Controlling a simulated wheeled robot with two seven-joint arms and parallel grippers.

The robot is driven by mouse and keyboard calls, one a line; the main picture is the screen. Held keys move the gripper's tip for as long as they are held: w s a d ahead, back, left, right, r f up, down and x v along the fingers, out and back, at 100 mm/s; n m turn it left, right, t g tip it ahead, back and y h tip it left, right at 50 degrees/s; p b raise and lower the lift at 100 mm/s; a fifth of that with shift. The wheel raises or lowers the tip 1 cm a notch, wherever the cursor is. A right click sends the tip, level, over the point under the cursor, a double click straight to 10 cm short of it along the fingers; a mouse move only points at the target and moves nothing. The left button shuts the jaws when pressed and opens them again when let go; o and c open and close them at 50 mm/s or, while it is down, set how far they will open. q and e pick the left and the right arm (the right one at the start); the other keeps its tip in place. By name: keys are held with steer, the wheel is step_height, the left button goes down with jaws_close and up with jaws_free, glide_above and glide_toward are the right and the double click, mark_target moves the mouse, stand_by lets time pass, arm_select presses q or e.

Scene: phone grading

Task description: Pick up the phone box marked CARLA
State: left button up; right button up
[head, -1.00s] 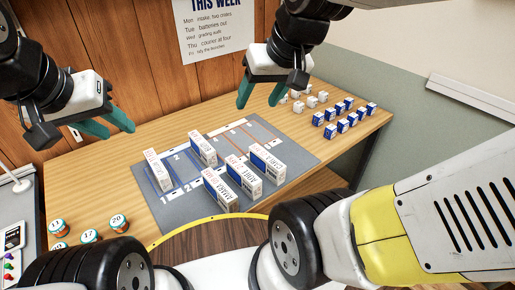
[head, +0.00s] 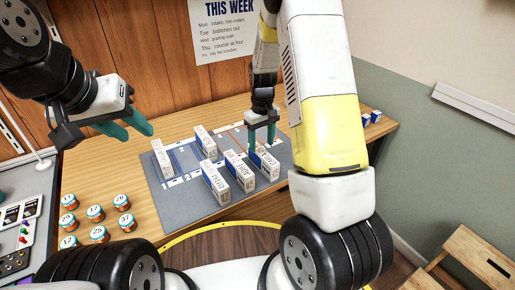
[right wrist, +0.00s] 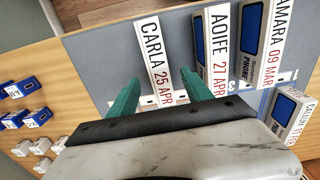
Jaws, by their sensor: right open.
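The phone box marked CARLA (head: 268,164) stands on the grey mat (head: 182,205), rightmost of the front row in the head view. In the right wrist view, the CARLA box (right wrist: 155,58) shows its white label, reading CARLA 25 APR. My right gripper (head: 261,149) is open above and just behind this box. In the right wrist view, the fingertips of the right gripper (right wrist: 160,78) are apart, near the lower end of the label. I cannot tell if they touch it. My left gripper (head: 139,134) is open and empty over the table's left side.
The AOIFE box (right wrist: 215,50) stands close beside CARLA, with the AMARA box (right wrist: 275,45) beyond it. Numbered jars (head: 96,213) stand at the left. Small blue boxes (right wrist: 22,88) lie off the mat.

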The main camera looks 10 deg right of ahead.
mark_target(263, 159)
steer(key=f, duration=0.8)
steer(key=shift+s+d, duration=0.2)
steer(key=shift+s, duration=0.1)
steer(key=shift+c, duration=0.2)
jaws_close()
